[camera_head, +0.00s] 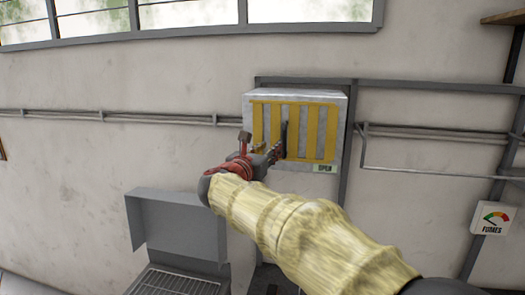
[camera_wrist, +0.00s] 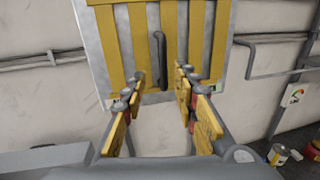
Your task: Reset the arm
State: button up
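My arm reaches up from the lower right in the head view, and my gripper (camera_head: 268,155) is in front of a grey wall box. In the wrist view, my gripper (camera_wrist: 158,82) has its two fingers well apart, with nothing seen between them but the wall and box behind. The box has a yellow-striped front (camera_head: 318,130), a dark vertical handle (camera_wrist: 161,60) and a small green "OPEN" label (camera_head: 324,168). In the wrist view the handle shows beyond and between the fingertips. I cannot tell how near the fingertips are to it.
Pipes (camera_head: 120,116) run along the wall on both sides of the box. A grey open-lidded container (camera_head: 178,228) stands below left. A gauge sign marked "FUMES" (camera_head: 494,219) hangs at right. Cans (camera_wrist: 278,155) are on the floor at lower right.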

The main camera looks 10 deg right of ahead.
jog(key=s+d+f+m+g+y+b, duration=0.1)
jog(key=s+d+f+m+g, duration=0.15)
jog(key=s+f+m, duration=0.55)
jog(key=s+d+f+m+g+y+b, duration=0.1)
jog(key=f+m+g, duration=0.25)
jog(key=f, duration=0.85)
jog(key=s+d+f+m+g+y+b, duration=0.2)
jog(key=s+f+m+b, duration=0.7)
jog(key=s+f, duration=0.8)
jog(key=s+d+f+m+g+y+b, duration=0.2)
jog(key=s+d+f+m+y+b, duration=0.2)
jog(key=s+f+m+b, duration=0.5)
jog(key=s+f+b, duration=0.7)
jog(key=s+f, duration=0.2)
jog(key=shift+s+y, duration=0.4)
jog(key=shift+f+m, duration=0.1)
jog(key=shift+m, duration=0.15)
jog(key=shift+c, duration=1.2)
